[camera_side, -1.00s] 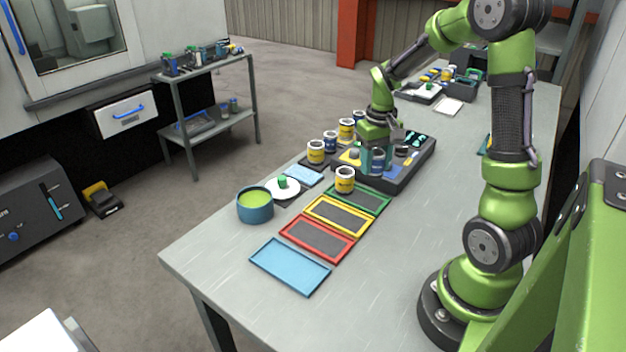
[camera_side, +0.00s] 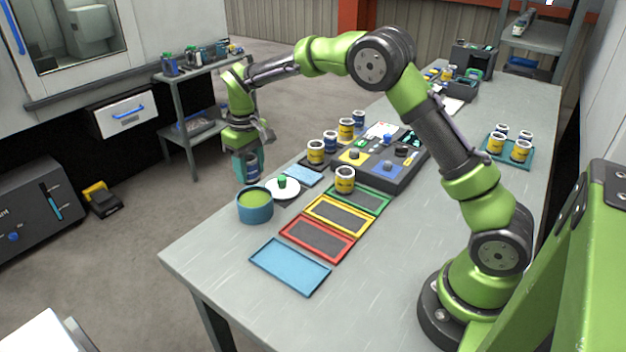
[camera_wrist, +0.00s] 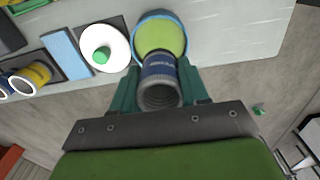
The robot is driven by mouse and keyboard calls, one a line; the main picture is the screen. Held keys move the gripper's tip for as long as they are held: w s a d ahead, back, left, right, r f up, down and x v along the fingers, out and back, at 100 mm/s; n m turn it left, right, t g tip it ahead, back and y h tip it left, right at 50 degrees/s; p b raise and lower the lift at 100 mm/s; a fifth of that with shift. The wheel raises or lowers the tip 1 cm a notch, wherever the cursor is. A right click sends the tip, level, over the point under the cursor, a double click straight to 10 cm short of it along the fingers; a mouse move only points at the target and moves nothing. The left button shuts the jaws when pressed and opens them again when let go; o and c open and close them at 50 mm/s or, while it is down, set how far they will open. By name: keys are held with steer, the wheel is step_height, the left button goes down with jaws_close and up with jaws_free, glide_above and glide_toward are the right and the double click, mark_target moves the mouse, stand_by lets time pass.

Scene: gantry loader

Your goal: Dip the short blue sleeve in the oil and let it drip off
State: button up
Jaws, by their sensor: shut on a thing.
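My gripper (camera_side: 247,169) is shut on the short blue sleeve (camera_side: 252,172), a dark blue ring with a pale band. In the wrist view the sleeve (camera_wrist: 159,80) sits between the teal fingers, its hollow end towards the camera. The oil pot (camera_side: 255,212) is a blue round tub of yellow-green oil (camera_side: 256,198) at the table's left edge. The gripper holds the sleeve above and behind the pot, apart from the oil. In the wrist view the sleeve partly covers the pot (camera_wrist: 137,44).
A white round lid with a green knob (camera_side: 283,182) lies right of the pot, near a light blue pad (camera_side: 303,175). Yellow and blue sleeves stand beyond, by the grey panel (camera_side: 385,175). Coloured trays, including a blue one (camera_side: 290,266), lie in front.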

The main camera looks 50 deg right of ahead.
mark_target(252, 177)
steer(key=shift+s+f, duration=0.1)
steer(key=shift+f, duration=4.15)
steer(key=shift+r, duration=2.75)
stand_by(1.0)
